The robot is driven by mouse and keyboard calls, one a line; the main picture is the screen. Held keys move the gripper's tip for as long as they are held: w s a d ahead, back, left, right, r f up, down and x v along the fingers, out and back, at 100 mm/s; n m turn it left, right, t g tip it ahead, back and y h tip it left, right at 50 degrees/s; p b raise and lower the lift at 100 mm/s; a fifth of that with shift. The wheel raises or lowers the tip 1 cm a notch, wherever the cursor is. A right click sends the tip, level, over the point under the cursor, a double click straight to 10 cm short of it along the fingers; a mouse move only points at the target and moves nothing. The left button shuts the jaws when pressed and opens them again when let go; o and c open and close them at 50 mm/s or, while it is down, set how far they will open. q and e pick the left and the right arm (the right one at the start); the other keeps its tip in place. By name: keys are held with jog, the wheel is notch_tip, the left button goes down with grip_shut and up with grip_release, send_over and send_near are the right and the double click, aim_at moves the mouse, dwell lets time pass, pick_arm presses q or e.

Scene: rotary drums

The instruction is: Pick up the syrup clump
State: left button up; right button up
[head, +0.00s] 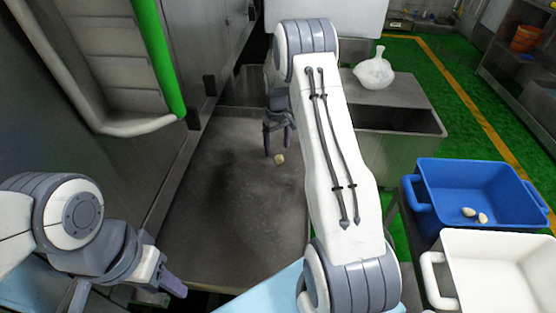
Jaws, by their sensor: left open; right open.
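A small tan syrup clump (279,159) lies on the grey metal surface (225,215) near its far end. My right gripper (277,150) is open and points down over the clump, its fingers to either side of and just above it. Whether the fingers touch the clump cannot be told. My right arm crosses the middle of the view and hides part of the surface. My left gripper (168,284) is open and empty at the lower left, away from the clump.
A blue tub (492,215) at the right holds two similar pale clumps (475,215). A white tub (455,290) stands in front of it. A drum with a green edge (160,60) stands left.

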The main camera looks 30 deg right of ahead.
aim_at(279, 157)
jog(key=f, duration=0.5)
jog(key=shift+d, duration=0.35)
grip_shut()
